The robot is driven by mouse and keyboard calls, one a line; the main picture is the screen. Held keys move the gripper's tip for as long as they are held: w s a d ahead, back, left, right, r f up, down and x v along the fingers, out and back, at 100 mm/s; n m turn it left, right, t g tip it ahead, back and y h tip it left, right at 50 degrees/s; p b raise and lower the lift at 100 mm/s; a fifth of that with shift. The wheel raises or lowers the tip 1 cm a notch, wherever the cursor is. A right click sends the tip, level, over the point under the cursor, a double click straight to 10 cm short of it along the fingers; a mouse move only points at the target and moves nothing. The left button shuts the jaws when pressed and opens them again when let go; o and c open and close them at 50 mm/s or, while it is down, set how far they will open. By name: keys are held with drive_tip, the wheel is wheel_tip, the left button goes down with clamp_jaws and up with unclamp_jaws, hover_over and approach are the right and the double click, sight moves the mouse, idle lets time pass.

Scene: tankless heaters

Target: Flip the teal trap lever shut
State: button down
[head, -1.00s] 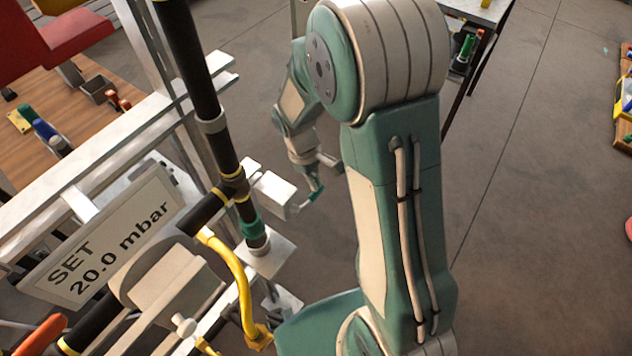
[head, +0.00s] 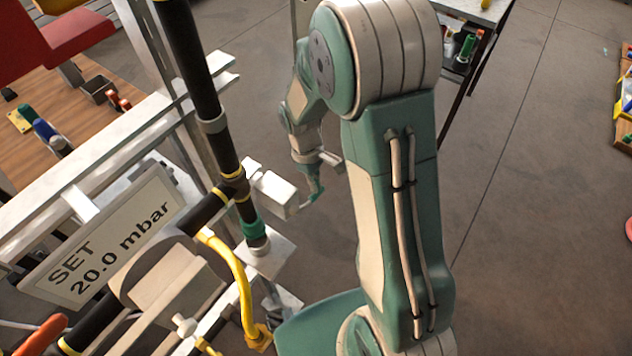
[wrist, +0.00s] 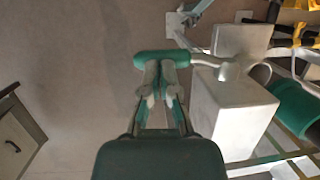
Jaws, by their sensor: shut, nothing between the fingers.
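The teal trap lever (wrist: 163,58) shows in the wrist view as a teal handle lying crosswise. A pale bent rod joins it to the side of a white box (wrist: 232,110). My gripper (wrist: 160,82) is shut and empty, with its fingertips right at the near side of the handle. I cannot tell if they touch it. In the head view the lever (head: 312,198) is small, at the right of the white box (head: 275,194), with my gripper (head: 314,184) just above it. The fingertips are too small there to make out.
A black pipe (head: 195,75) with a teal collar (head: 253,230) runs left of the box. A yellow hose (head: 242,280), a white frame and a SET 20.0 mbar sign (head: 110,240) stand at the left. Bare floor (head: 510,200) lies to the right.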

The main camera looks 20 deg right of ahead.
sight(314, 199)
drive_tip(key=f+g+y, duration=0.2)
drive_tip(key=y, duration=0.1)
drive_tip(key=shift+w+d+f, duration=0.1)
drive_tip(key=shift+d+f, duration=0.1)
drive_tip(key=shift+f, duration=0.2)
drive_tip(key=f+g+y, duration=0.2)
drive_tip(key=y, duration=0.1)
drive_tip(key=f+n+g+y, duration=0.1)
drive_tip(key=shift+s+a+f+g, duration=0.25)
drive_tip(key=shift+s+a+g, duration=0.05)
drive_tip(key=shift+a+g, duration=0.1)
drive_tip(key=shift+s+a+f+n+g+y, duration=0.2)
drive_tip(key=shift+s+a+f+g+y, duration=0.4)
drive_tip(key=shift+a+f, duration=0.25)
drive_tip(key=shift+s+a+f+n+g+y, duration=0.2)
drive_tip(key=shift+s+a+f+g+y, duration=0.35)
drive_tip(key=shift+a+f+y, duration=0.2)
drive_tip(key=shift+s+a+f, duration=0.1)
drive_tip(key=shift+s, duration=0.05)
